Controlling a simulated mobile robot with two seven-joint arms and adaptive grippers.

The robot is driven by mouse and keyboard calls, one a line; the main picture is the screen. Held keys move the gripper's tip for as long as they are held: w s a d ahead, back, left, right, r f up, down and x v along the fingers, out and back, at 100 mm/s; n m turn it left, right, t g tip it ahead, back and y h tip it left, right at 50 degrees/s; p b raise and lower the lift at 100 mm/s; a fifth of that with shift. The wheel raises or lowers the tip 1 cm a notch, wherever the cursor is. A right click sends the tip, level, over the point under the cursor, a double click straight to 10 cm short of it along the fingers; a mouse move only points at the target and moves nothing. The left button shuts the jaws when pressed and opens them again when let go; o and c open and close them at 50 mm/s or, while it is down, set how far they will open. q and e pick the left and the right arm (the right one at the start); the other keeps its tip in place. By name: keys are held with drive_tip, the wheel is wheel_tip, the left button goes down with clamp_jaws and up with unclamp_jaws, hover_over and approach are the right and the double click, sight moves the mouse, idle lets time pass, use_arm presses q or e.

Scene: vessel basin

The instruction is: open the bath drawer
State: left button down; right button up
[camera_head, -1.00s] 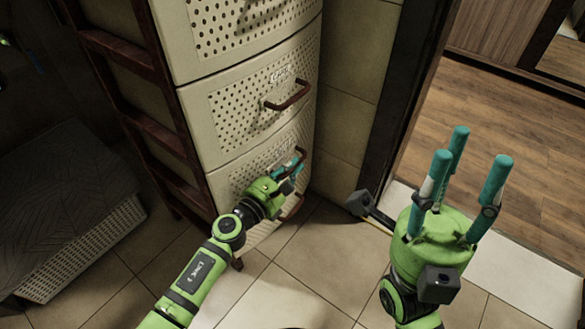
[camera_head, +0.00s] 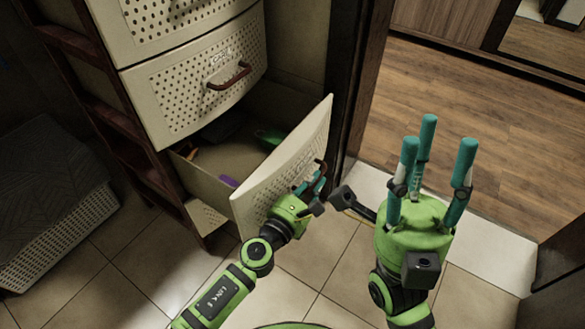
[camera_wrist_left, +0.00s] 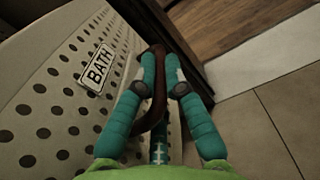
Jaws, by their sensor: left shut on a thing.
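The bath drawer (camera_head: 283,172) is a cream, perforated drawer, pulled well out of the cabinet in the head view. Its inside shows, with purple and green items in it. In the left wrist view its front (camera_wrist_left: 62,100) carries a "BATH" label (camera_wrist_left: 97,69). My left gripper (camera_head: 318,178) is at the drawer's brown curved handle (camera_wrist_left: 156,92). Its teal fingers are shut on the handle, which passes between them. My right gripper (camera_head: 433,150) is raised at the right, its teal fingers spread and empty, away from the drawer.
A closed perforated drawer (camera_head: 200,92) with a brown handle sits above. A dark door frame (camera_head: 358,90) stands close to the open drawer's right edge. Tiled floor (camera_head: 320,262) lies clear in front.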

use_arm(q)
drive_tip(key=shift+s+d+f, duration=0.1)
drive_tip(key=shift+s+d, duration=0.65)
drive_tip(key=shift+d, duration=0.25)
drive_tip(key=shift+s+d+f, duration=0.1)
drive_tip(key=shift+s+d, duration=0.65)
drive_tip(key=shift+d, duration=0.2)
drive_tip(key=c, duration=1.3)
unclamp_jaws()
drive_tip(key=shift+r, duration=0.1)
drive_tip(key=v, duration=1.2)
